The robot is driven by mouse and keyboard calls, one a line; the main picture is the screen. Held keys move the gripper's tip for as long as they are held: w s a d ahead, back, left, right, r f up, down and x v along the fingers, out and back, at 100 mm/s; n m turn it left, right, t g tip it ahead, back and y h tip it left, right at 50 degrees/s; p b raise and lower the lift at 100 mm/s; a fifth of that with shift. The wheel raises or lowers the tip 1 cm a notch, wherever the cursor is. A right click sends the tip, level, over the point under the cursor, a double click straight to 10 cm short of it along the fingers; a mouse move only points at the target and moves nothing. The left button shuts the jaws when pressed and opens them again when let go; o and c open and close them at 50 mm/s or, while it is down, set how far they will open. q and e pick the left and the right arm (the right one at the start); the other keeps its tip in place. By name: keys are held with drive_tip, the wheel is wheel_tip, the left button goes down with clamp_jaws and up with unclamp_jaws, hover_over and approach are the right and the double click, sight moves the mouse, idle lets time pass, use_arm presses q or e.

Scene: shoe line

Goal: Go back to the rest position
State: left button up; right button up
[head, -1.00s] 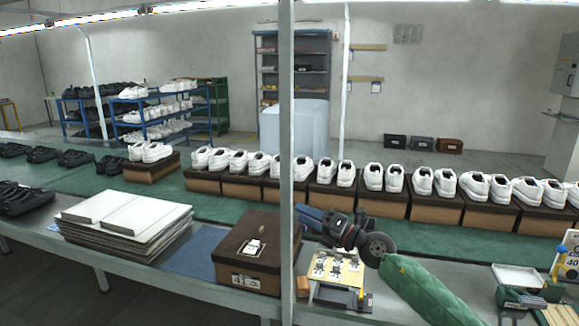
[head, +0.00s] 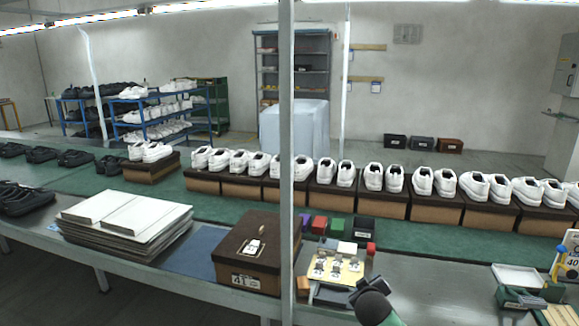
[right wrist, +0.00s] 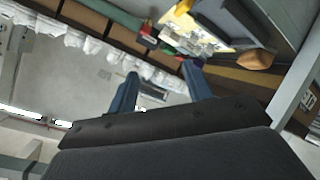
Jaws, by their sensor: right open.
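My right gripper (right wrist: 160,70) shows in the right wrist view, with its two blue fingers apart and nothing between them. In the head view only a dark joint and a bit of green sleeve of my right arm show at the bottom, right of the middle; the fingers cannot be made out there. My left gripper is not in view.
A brown shoe box (head: 262,254), a stack of white sheets (head: 125,225) and a cream board with small metal parts (head: 335,268) are on the grey table. Several coloured blocks (head: 337,228) stand behind the board. White shoes on boxes line the green belt (head: 450,238).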

drive_tip(key=s+a+f+m+g+y, duration=0.1)
drive_tip(key=s+a+f+g, duration=0.15)
drive_tip(key=s+f, duration=0.85)
drive_tip(key=s+a+f+m+g+y, duration=0.1)
drive_tip(key=s+f+g, duration=0.2)
drive_tip(key=s+f, duration=0.8)
drive_tip(key=s+a+f+m+g+y, duration=0.1)
drive_tip(key=s+a+f+g, duration=0.15)
drive_tip(key=s+f, duration=0.85)
drive_tip(key=s+f+g, duration=0.1)
drive_tip(key=s+f, duration=0.2)
drive_tip(key=s, duration=0.4)
drive_tip(key=s+a+f+g, duration=0.1)
drive_tip(key=s+f+g, duration=0.1)
drive_tip(key=s, duration=0.6)
drive_tip(key=shift+a+f+m+y, duration=0.2)
drive_tip(key=shift+f+m+y, duration=0.15)
drive_tip(key=shift+f, duration=0.5)
